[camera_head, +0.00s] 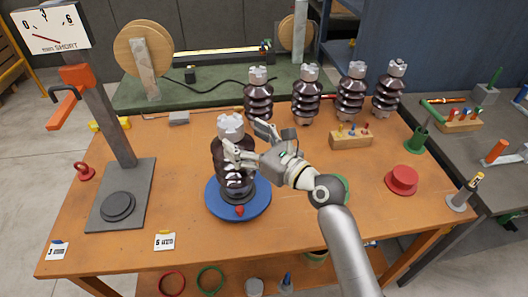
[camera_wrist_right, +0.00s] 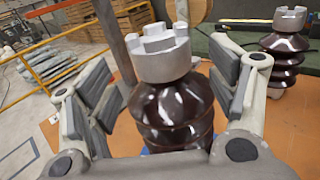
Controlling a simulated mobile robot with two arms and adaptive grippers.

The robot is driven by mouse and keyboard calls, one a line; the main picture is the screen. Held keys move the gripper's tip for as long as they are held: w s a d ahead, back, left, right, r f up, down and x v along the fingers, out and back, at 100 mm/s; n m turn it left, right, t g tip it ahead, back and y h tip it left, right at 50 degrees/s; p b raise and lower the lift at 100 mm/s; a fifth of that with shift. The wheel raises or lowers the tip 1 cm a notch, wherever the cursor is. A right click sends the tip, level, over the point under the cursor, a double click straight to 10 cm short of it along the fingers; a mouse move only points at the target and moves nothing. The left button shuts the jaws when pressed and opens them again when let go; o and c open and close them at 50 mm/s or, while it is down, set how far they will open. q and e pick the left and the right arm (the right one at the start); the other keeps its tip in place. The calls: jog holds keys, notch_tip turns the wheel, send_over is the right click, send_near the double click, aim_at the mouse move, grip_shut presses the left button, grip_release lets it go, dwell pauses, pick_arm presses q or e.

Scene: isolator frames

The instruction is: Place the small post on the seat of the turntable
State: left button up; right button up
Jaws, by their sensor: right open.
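A brown ribbed post (camera_head: 219,153) with a notched grey cap stands upright at the centre of the blue turntable (camera_head: 262,204), on its dark seat. Its contact with the seat is partly hidden. My right gripper (camera_head: 246,140) is open at the upper part of this post, with a finger on either side. In the right wrist view the post (camera_wrist_right: 172,110) stands between the spread fingers (camera_wrist_right: 163,75), with gaps visible beside it. I cannot tell whether this is the small post. My left gripper is not in view.
Several similar posts, one of them at the back centre (camera_head: 258,95), stand along the table's back edge. A gauge stand (camera_head: 108,110) is at left. A wooden block with small pegs (camera_head: 350,141) and a red spool (camera_head: 402,180) are at right. The front of the table is mostly clear.

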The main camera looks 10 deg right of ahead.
jog(key=v, duration=0.6)
jog(key=shift+s+d+b, duration=0.25)
jog(key=shift+s+b, duration=0.05)
jog(key=shift+b, duration=0.15)
